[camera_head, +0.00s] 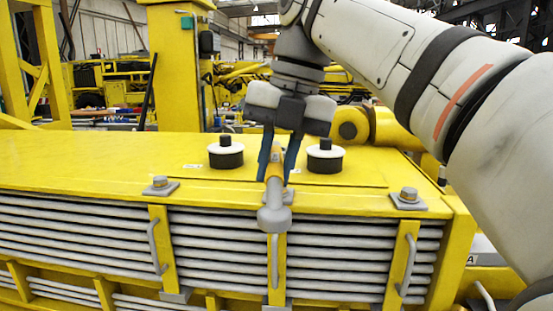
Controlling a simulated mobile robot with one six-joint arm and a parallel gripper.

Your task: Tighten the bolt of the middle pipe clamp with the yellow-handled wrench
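The wrench has a short yellow handle (276,153) and a grey head (273,216). My gripper (276,174) has its two blue fingers on either side of the handle and appears shut on it. The wrench head is toward the camera, in front of the middle pipe clamp (281,285) at the top edge of the yellow housing. The middle clamp's bolt is hidden behind the wrench, so I cannot tell whether the head sits on it. The left clamp bolt (160,182) and right clamp bolt (408,194) show on grey plates.
The yellow housing (90,155) has a flat top with two black-and-white round caps (226,155) (325,158) near my gripper. Grey pipes (80,228) run across the front, with grey handles (158,247) on the clamps. A yellow post (179,70) stands behind.

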